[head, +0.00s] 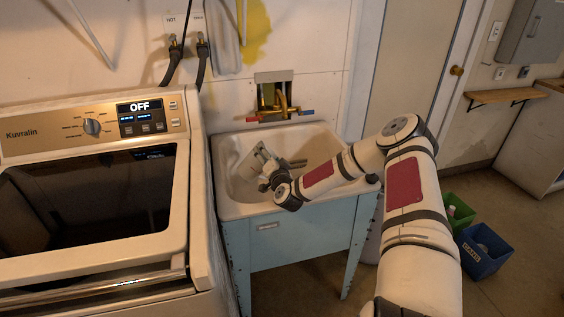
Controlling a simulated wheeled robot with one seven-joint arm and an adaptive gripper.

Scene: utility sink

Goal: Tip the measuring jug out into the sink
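The sink (262,209) is a cream utility basin on a light blue stand, in the middle of the head view. My arm reaches in from the right, and my gripper (271,163) is over or inside the basin. Pale and dark grey parts show at the end of the arm, with darker pieces to the right of them. At this size I cannot tell whether any of these is the measuring jug or only gripper parts. I cannot make out the jug for certain, nor whether the fingers are open or shut.
A washing machine (101,130) with a dark lid stands close at the left of the sink. Brass taps (281,104) with red and blue handles sit in a wall recess behind the basin. Green (456,214) and blue (484,250) bins stand on the floor at right.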

